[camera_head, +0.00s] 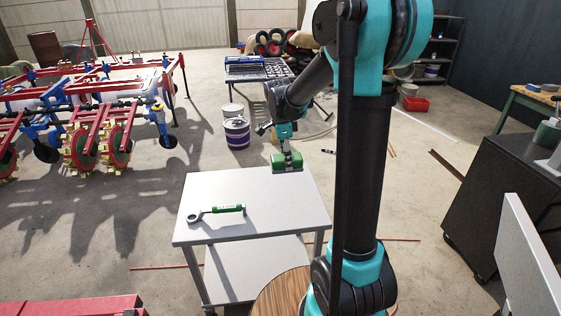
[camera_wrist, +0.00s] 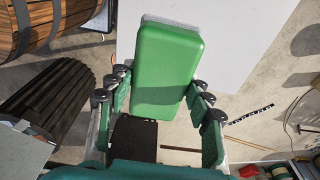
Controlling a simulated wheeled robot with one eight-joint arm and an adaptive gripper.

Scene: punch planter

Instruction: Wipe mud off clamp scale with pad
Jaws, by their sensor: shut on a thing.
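My gripper (camera_head: 287,151) is shut on a green pad (camera_head: 281,161) at the far right corner of a white-topped table. In the wrist view the pad (camera_wrist: 168,72) is a rounded green block with a pale layer on its far side, between the fingers (camera_wrist: 162,98). I cannot tell whether the pad touches the tabletop. A tool with a grey ring end and a green handle (camera_head: 228,209) lies on the table, apart from the pad. No clamp scale is clearly recognisable, and no mud can be made out.
The white table (camera_head: 262,236) is bare around the ring-ended tool. A red and blue planter (camera_head: 90,105) stands at the left. A bucket (camera_head: 237,134) is on the floor behind the table. A dark cabinet (camera_head: 500,190) is at the right.

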